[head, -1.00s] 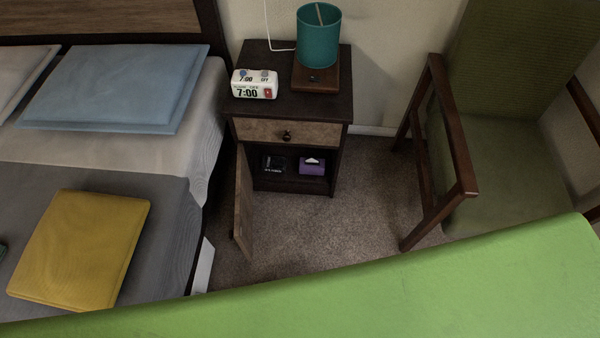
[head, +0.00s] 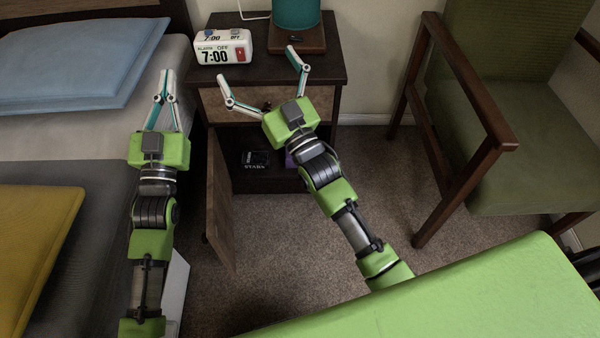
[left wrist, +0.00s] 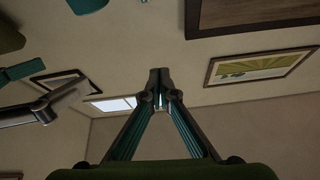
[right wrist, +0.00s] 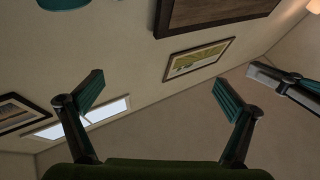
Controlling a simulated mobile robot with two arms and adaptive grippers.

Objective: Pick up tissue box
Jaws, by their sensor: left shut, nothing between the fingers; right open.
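The tissue box (head: 289,160) is purple and sits in the open lower compartment of the nightstand (head: 325,65). Only a sliver of it shows in the head view, because my right arm covers the rest. My right gripper (head: 257,64) is open and empty, raised in front of the nightstand with its fingers spread. It also shows open in the right wrist view (right wrist: 160,80). My left gripper (head: 167,76) is shut and empty over the bed's edge, left of the nightstand. Its fingertips meet in the left wrist view (left wrist: 159,73). Neither wrist view shows the tissue box.
A black box (head: 255,159) lies left of the tissue box. The nightstand door (head: 220,200) stands open toward me. An alarm clock (head: 222,48) and a teal lamp (head: 296,14) stand on top. A green chair (head: 505,130) is at right, the bed (head: 95,150) at left.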

